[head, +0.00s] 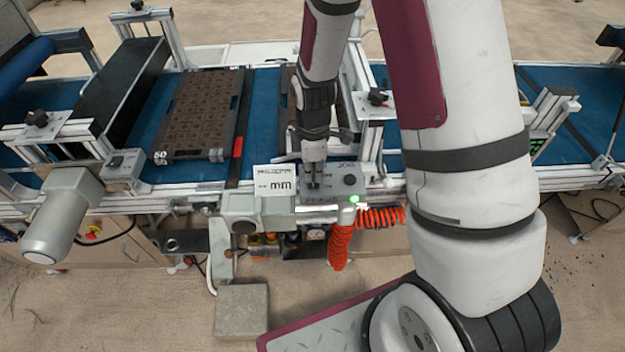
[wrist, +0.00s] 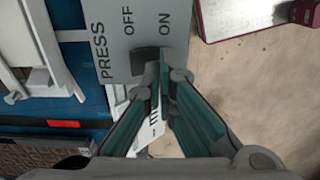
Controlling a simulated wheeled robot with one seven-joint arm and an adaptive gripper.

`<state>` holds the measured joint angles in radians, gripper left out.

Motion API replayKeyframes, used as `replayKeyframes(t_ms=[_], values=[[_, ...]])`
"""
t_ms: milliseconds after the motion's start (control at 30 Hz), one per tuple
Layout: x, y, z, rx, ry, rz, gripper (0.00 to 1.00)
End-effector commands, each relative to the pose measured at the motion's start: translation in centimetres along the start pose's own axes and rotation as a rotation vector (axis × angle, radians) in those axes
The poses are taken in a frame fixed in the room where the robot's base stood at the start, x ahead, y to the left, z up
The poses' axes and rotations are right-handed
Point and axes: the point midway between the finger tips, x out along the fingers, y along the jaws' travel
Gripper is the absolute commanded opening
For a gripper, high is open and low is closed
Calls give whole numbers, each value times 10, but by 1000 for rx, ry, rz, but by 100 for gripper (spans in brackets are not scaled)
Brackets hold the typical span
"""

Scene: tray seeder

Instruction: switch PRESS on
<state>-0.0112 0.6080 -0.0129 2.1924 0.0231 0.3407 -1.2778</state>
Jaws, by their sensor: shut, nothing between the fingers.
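The grey PRESS panel (wrist: 118,30) fills the upper middle of the wrist view, with the words PRESS, OFF and ON turned sideways. A dark switch part (wrist: 143,53) shows beside the OFF and ON words, partly hidden by my fingertips. My gripper (wrist: 164,62) is shut and empty, its teal-sided fingers meeting right at that part. I cannot tell whether they touch it or which way the switch is set. In the head view my gripper (head: 313,186) points down at the grey control box (head: 325,171), and its fingertips cover the switch there.
A round black knob (head: 349,180) and a lit green lamp (head: 354,198) are right of my fingertips. A white card marked mm (head: 275,184) stands at the left. A seed tray (head: 200,112) lies on the blue belt (head: 262,110). Orange coiled hose (head: 340,245) hangs below.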

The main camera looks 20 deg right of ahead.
Motion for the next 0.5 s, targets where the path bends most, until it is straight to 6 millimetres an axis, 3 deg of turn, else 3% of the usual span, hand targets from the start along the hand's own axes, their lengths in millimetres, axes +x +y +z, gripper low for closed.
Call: replayKeyframes(t_ms=[500], values=[[-39, 0, 1, 1, 0, 1, 0]])
